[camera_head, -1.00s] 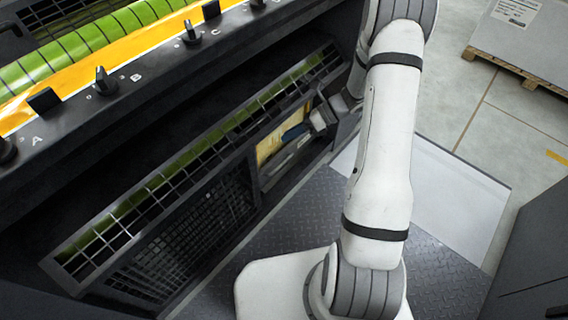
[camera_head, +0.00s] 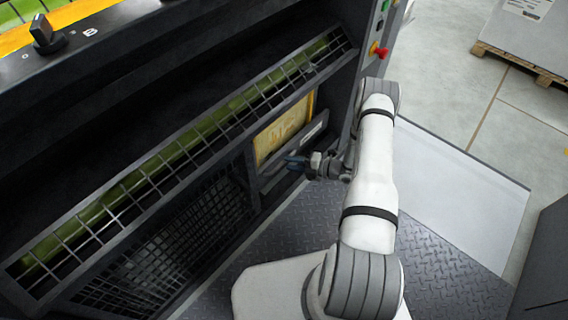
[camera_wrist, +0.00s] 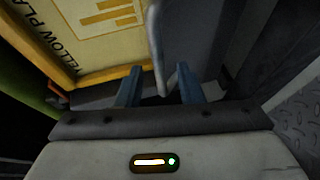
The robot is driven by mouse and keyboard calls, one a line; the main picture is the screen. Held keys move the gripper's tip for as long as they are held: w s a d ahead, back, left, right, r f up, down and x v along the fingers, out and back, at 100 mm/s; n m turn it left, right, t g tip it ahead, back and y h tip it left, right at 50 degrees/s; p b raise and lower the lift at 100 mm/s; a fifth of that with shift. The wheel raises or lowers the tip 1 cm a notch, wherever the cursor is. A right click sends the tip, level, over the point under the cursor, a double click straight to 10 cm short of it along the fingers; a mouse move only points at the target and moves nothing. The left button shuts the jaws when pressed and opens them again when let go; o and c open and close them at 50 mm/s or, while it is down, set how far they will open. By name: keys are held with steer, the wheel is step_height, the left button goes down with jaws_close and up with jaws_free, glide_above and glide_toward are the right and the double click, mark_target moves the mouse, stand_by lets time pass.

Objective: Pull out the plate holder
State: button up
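A yellow plate (camera_head: 285,131) sits in a recess in the machine's lower front. The dark grey plate holder (camera_head: 311,133) runs along below and right of it. In the wrist view the yellow plate (camera_wrist: 105,35) carries partly cut-off black lettering, and the grey holder (camera_wrist: 185,40) has a pale edge reaching down toward my fingers. My gripper (camera_head: 294,162) is in front of the lower part of the recess. In the wrist view my gripper's blue fingers (camera_wrist: 160,88) stand apart, with the holder's edge appearing between or just beyond them. Contact cannot be told.
A wire-grid guard (camera_head: 170,170) runs along the machine left of the recess. A red emergency button (camera_head: 378,52) is on the side post. Treadplate floor (camera_head: 440,260) lies below, with a pallet (camera_head: 520,62) at the back right.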

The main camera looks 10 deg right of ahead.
mark_target(284, 162)
steer(key=shift+b+x, duration=0.35)
steer(key=shift+x, duration=1.45)
jaws_close()
